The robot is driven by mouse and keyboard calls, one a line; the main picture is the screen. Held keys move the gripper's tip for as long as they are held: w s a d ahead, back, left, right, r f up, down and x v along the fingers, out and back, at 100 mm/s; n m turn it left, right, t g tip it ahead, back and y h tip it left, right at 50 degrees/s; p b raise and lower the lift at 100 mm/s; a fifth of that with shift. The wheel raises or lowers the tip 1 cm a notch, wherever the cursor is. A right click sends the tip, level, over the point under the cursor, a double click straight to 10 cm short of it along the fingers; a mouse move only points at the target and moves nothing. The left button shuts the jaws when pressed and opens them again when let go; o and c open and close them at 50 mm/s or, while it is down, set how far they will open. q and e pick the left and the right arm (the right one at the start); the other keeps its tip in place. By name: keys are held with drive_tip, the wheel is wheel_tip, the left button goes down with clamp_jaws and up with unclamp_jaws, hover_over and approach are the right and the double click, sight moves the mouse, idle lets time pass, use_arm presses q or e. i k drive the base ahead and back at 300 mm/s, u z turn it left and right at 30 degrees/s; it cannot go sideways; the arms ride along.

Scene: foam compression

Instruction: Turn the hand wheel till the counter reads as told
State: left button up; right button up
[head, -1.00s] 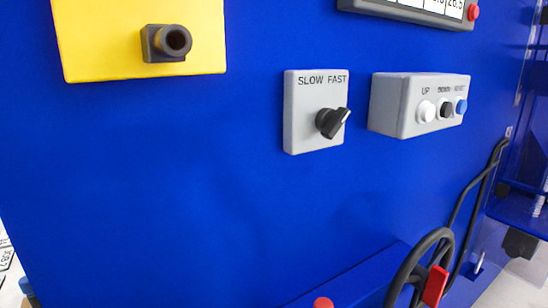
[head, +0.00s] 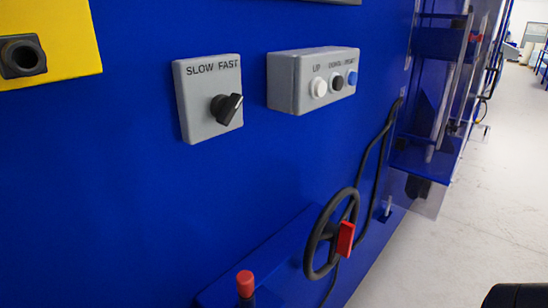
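The black hand wheel (head: 315,240) stands out from the blue machine panel at the lower middle of the head view, with a red block (head: 346,240) at its right rim. The counter is not readable; only the bottom edge of a grey display housing (head: 335,1) shows at the top. Neither gripper can be made out. A dark rounded shape (head: 518,296) shows at the bottom right corner, and I cannot tell what it is.
A SLOW/FAST switch box (head: 208,98) and a box with UP, DOWN and a blue button (head: 312,80) are on the panel. A red-topped knob (head: 245,284) stands left of the wheel. A clear-walled blue frame (head: 430,100) is beyond. Pale floor (head: 480,220) is open at right.

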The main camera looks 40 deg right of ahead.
sight(341, 234)
drive_tip(key=u, duration=0.35)
drive_tip(key=k, duration=0.55)
drive_tip(key=z, duration=1.7)
drive_tip(key=i, duration=0.5)
